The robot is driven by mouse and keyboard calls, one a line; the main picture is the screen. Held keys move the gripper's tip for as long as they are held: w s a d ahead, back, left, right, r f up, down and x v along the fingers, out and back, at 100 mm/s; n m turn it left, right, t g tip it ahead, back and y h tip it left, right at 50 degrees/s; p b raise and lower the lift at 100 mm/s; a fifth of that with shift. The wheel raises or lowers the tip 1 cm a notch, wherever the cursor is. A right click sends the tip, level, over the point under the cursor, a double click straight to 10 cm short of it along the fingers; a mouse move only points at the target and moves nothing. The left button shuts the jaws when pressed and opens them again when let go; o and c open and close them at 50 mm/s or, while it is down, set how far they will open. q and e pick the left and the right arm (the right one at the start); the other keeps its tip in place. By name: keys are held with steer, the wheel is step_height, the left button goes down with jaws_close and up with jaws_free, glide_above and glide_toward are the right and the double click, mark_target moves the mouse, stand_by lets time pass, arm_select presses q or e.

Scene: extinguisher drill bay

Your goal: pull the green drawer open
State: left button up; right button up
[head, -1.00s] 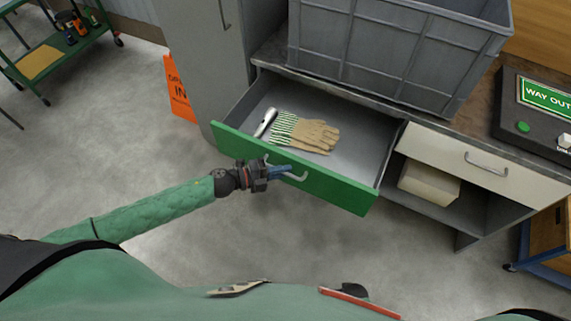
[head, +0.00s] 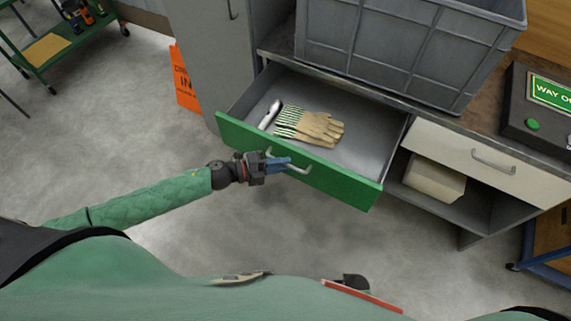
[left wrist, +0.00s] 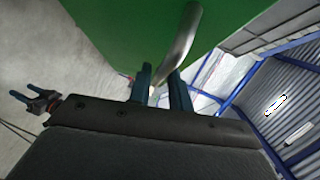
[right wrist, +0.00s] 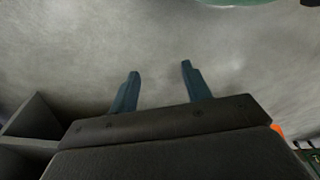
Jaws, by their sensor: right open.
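The green drawer (head: 330,183) stands well out of the grey cabinet in the head view, its inside showing. Its curved metal handle (head: 299,168) is on the green front; it also shows in the left wrist view (left wrist: 181,38). My left gripper (head: 282,164) is at the handle, its blue fingers (left wrist: 160,85) close in on either side of the bar, shut on it. The exact contact is partly hidden. My right gripper (right wrist: 157,82) is open and empty over bare floor in the right wrist view; it is out of the head view.
Striped work gloves (head: 312,126) and a silvery tool (head: 270,114) lie in the drawer. A grey crate (head: 395,60) stands on the counter above. A white drawer (head: 465,155) is shut at the right. An orange sign (head: 186,85) stands left of the cabinet. The floor in front is clear.

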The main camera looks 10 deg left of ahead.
arm_select(q)
steer(key=b+v, duration=0.2)
steer(key=v, duration=0.4)
arm_select(e)
step_height(320, 180, up, 6)
steer(key=w+a, duration=0.1)
steer(key=shift+a+r, duration=0.15)
steer(key=shift+r, duration=0.1)
